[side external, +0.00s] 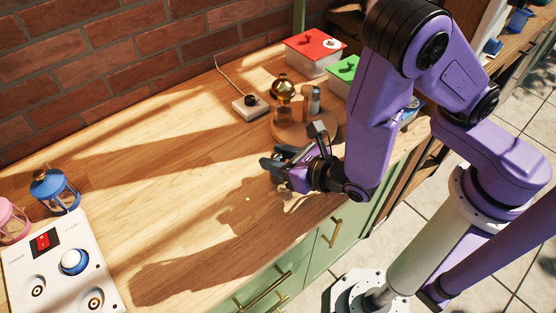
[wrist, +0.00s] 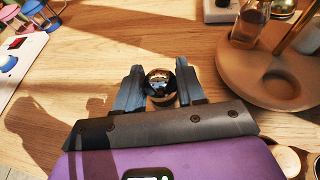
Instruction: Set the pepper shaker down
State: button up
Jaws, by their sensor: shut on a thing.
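The pepper shaker (wrist: 159,82), with a shiny dark metal domed top, sits between the two fingers of my gripper (wrist: 158,88) in the wrist view. My gripper is shut on it. In the side view my gripper (side external: 280,163) is low over the front part of the wooden counter (side external: 190,165), and the shaker is mostly hidden there by the fingers. I cannot tell whether its base touches the wood. A round wooden tray (wrist: 238,78) is to the right of my gripper in the wrist view, apart from it, with an empty round recess showing.
The tray holds a bottle (wrist: 251,22) and a grey-topped shaker (side external: 315,101). Red-lidded (side external: 314,43) and green-lidded boxes stand behind. A white cabled block (side external: 250,105) is near the tray. The middle counter is clear.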

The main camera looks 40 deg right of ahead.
jog(key=shift+f, duration=0.65)
jog(key=shift+f, duration=0.15)
jog(key=o, duration=1.1)
